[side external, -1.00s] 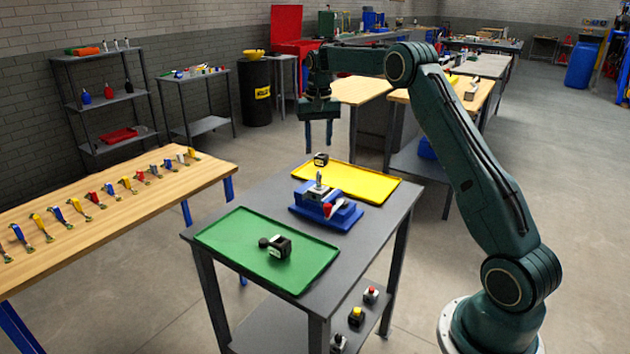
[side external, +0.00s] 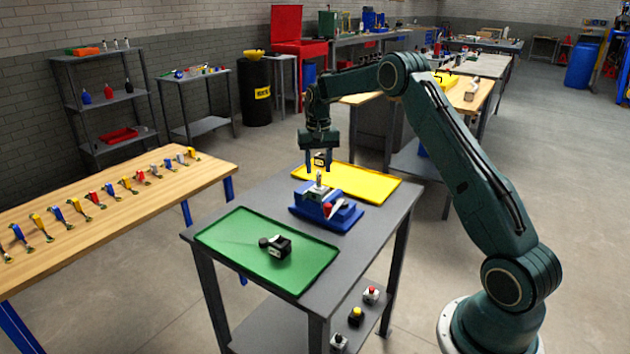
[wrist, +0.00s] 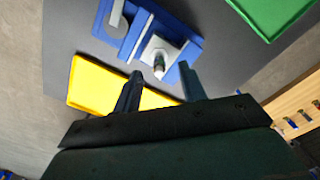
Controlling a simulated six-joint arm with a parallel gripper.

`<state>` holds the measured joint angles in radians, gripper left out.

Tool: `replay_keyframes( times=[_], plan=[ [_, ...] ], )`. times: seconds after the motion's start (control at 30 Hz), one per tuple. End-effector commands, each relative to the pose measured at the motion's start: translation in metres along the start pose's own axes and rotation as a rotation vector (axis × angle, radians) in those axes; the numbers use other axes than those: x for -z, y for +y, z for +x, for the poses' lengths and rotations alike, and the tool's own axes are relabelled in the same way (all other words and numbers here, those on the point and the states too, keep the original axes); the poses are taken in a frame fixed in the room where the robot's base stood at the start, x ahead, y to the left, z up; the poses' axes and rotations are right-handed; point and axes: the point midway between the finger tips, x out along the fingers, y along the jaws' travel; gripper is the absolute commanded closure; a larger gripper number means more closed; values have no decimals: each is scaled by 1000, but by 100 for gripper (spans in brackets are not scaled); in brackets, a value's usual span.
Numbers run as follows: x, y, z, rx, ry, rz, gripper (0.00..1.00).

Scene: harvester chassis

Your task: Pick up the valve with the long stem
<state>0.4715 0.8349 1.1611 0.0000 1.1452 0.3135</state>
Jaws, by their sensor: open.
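I cannot tell for sure which is the long-stem valve. My gripper (side external: 318,166) is open and empty, pointing down above the yellow tray's left end and behind the vise. The wrist view shows its fingers (wrist: 161,80) apart.
The grey table (side external: 268,200) carries both trays and the vise. A wooden bench (side external: 110,205) with a row of coloured-handled parts stands at left. Several button boxes (side external: 356,316) sit on the table's lower shelf. Bare table top shows between the trays.

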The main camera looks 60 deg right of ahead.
Motion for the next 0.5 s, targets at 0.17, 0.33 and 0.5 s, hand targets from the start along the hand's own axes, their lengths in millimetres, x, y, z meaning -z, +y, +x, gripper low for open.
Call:
replay_keyframes(
  times=[0.17,0.33,0.5],
  plan=[
    [0,2,20,-1,-4,0,59],
    [1,2,39,-1,-2,0,59],
    [1,2,46,0,-1,0,59]
  ],
)
